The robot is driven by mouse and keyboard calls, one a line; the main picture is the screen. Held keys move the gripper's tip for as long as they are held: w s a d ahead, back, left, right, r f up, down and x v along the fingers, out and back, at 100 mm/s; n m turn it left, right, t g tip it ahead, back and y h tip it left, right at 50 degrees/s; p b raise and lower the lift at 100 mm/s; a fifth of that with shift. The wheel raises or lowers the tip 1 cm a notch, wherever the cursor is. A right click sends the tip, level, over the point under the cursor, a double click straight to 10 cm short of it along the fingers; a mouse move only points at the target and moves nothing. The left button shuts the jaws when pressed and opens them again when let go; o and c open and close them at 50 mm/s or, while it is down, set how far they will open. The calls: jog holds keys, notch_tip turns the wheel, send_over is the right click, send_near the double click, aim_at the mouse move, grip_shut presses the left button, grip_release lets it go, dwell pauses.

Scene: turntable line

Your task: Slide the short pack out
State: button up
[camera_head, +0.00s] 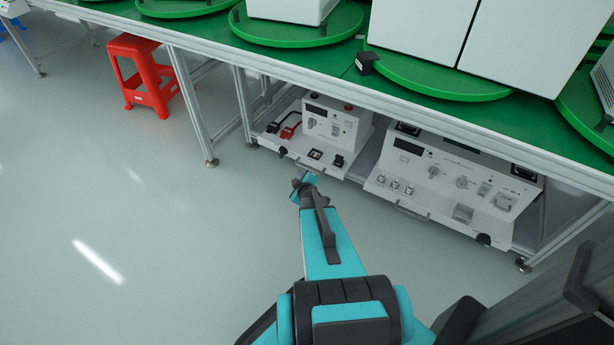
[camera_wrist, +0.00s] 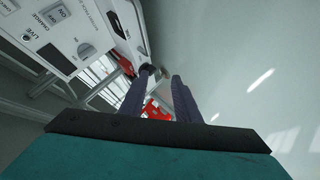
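The short pack (camera_head: 337,127) is the narrower white instrument unit on the lower shelf, left of a longer one. Its low front tray carries dark sockets, a red-and-black lead and a thin handle (camera_head: 309,166) at the front edge. My gripper (camera_head: 304,181) is just in front of that edge, close to the handle. In the wrist view my gripper (camera_wrist: 163,73) has its two dark fingers apart, with a white panel (camera_wrist: 80,30) to their left. I cannot tell whether the handle lies between the fingertips.
The long pack (camera_head: 455,172) stands to the right on the same shelf. A table leg (camera_head: 190,105) and a red stool (camera_head: 144,78) are to the left. The green tabletop (camera_head: 345,60) with turntables and white boxes overhangs the shelf. The floor in front is clear.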

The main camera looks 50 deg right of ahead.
jog(key=s+d+f+n+t+b, duration=0.1)
jog(key=d+f+n+t+b, duration=0.15)
jog(key=d+b, duration=0.35)
jog(key=n+t+y+b, duration=0.3)
jog(key=n+y+b, duration=0.2)
send_near(307, 168)
jog(key=f+v, duration=0.1)
jog(key=v, duration=0.3)
jog(key=shift+w+r, duration=0.1)
jog(key=shift+r, duration=0.05)
jog(key=shift+w, duration=0.15)
jog(key=b+x, duration=0.4)
jog(key=x, duration=0.8)
jog(key=shift+w+d, duration=0.1)
jog(key=shift+d, duration=0.05)
jog(key=shift+w+b, duration=0.4)
jog(key=shift+w, duration=0.25)
